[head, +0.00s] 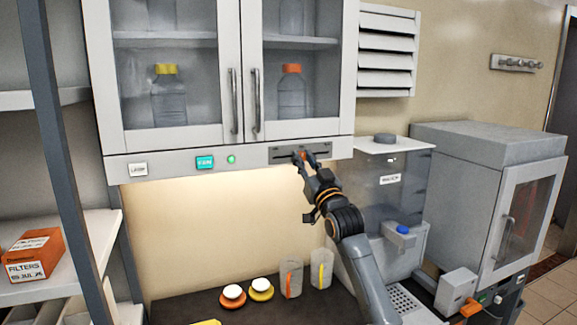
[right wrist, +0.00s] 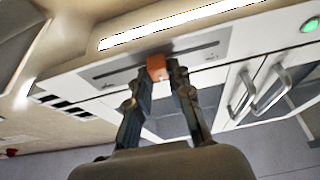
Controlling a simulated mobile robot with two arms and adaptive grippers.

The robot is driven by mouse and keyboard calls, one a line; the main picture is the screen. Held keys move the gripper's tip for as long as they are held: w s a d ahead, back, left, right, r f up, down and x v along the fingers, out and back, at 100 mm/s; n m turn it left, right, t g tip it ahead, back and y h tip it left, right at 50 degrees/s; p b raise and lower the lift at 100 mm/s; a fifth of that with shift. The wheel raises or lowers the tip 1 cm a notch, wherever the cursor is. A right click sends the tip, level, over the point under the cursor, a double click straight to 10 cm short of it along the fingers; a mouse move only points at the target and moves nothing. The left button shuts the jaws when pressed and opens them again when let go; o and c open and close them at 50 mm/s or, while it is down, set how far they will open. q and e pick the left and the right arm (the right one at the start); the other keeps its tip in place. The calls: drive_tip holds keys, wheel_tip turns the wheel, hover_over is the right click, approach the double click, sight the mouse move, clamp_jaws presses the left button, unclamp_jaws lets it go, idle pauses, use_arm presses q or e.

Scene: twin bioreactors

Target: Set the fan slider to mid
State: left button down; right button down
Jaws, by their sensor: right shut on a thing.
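The fan slider is an orange knob (right wrist: 157,68) on a dark slotted plate (head: 290,153) under the right cabinet door. In the head view the knob is mostly hidden by my gripper, near the middle of the plate. My right gripper (head: 299,158) reaches up to the plate from below right. In the right wrist view the fingers of my right gripper (right wrist: 160,75) are shut on the orange knob, one on each side. The slot (right wrist: 205,48) runs out on both sides of the knob. My left gripper is not in view.
A teal FAN button (head: 205,162), a green light (head: 231,160) and a white LAMP switch (head: 138,170) sit left on the same strip. Cabinet handles (head: 255,100) stick out above. A water tank (head: 392,185) stands close right of my arm. Two beakers (head: 290,279) stand below.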

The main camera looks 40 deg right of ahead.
drive_tip(key=shift+s+d, duration=0.1)
drive_tip(key=shift+d, duration=0.35)
drive_tip(key=c, duration=1.2)
unclamp_jaws()
drive_tip(key=v, duration=1.2)
